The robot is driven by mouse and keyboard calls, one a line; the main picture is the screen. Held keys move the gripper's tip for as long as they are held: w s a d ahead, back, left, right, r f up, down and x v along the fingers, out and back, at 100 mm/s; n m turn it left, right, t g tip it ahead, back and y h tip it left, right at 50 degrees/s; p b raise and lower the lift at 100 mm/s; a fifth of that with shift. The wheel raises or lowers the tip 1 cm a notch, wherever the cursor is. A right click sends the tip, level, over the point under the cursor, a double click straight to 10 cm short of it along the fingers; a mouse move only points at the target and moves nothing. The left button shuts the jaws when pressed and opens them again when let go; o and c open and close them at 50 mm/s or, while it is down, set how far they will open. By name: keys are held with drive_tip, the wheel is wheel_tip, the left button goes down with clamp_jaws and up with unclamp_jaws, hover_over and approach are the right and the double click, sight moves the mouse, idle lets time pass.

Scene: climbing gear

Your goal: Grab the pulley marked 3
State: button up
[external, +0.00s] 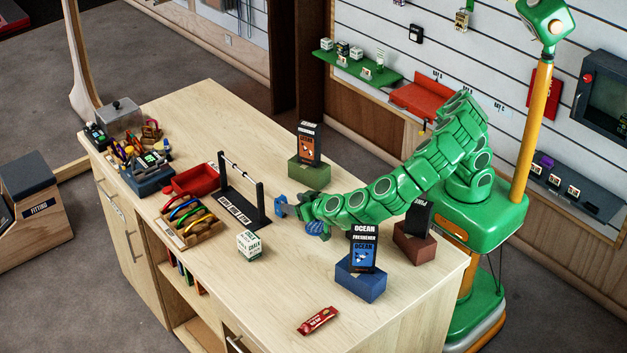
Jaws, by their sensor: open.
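My green gripper (283,206) is open, low over the middle of the wooden counter (270,300), to the right of a black stand with a silver crossbar (243,193). A small blue piece (280,199) shows at its tip; I cannot tell whether it is a finger or a separate object. A round blue object (318,228), possibly a pulley, lies on the counter just below my wrist, partly covered by the arm. No number 3 can be read on either, so I cannot tell which thing is the pulley marked 3.
A wooden tray of coloured carabiners (187,221), a red bin (196,180) and a white chalk box (249,244) are left of my gripper. Boxes stand on green (309,173), blue (360,281) and brown (414,245) blocks. A red wrapped bar (317,320) lies in front.

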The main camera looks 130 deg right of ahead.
sight(284, 197)
drive_tip(key=d, duration=0.4)
drive_tip(key=shift+w+f, duration=0.25)
drive_tip(key=shift+f, duration=0.05)
drive_tip(key=shift+w+d+f, duration=0.1)
drive_tip(key=shift+d+f, duration=0.15)
drive_tip(key=shift+d, duration=0.25)
drive_tip(key=shift+c, duration=0.3)
clamp_jaws()
drive_tip(key=shift+r, duration=0.1)
